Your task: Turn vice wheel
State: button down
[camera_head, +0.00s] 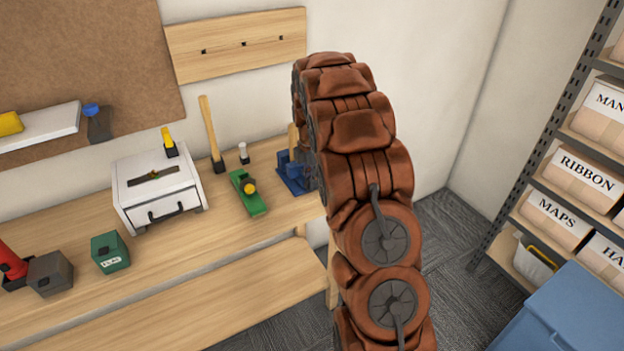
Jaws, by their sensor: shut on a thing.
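A blue vice (290,178) stands at the right end of the wooden workbench. My brown arm arches up and over in front of it and covers its right side. I cannot make out the vice's wheel. My gripper is hidden behind my own arm, so its fingers and any contact with the vice do not show.
On the workbench (190,240) are a green plane (247,193), a white box (160,192), a mallet-like tool (210,135), a green box (109,252) and a grey block (50,273). Shelves with labelled boxes (581,180) and a blue bin (570,315) stand at right.

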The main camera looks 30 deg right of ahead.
jog(key=shift+b, duration=0.3)
jog(key=h, duration=0.1)
jog(key=h+b, duration=0.2)
jog(key=shift+a+f, duration=0.25)
jog(key=shift+a, duration=0.05)
jog(key=h+b, duration=0.2)
jog(key=h, duration=0.1)
jog(key=h+b, duration=0.1)
jog(key=shift+w+a+g+h, duration=0.1)
jog(key=shift+a+g+h, duration=0.15)
jog(key=shift+g+h, duration=0.05)
jog(key=h+b, duration=0.1)
jog(key=h, duration=0.1)
jog(key=h+b, duration=0.1)
jog(key=h, duration=0.1)
jog(key=shift+a+f, duration=0.2)
jog(key=shift+f, duration=0.2)
jog(key=shift+a+f+g+h+b, duration=0.1)
jog(key=shift+g+h+b, duration=0.4)
jog(key=shift+h+b, duration=1.1)
jog(key=shift+h, duration=0.5)
jog(key=c, duration=1.1)
grip_release()
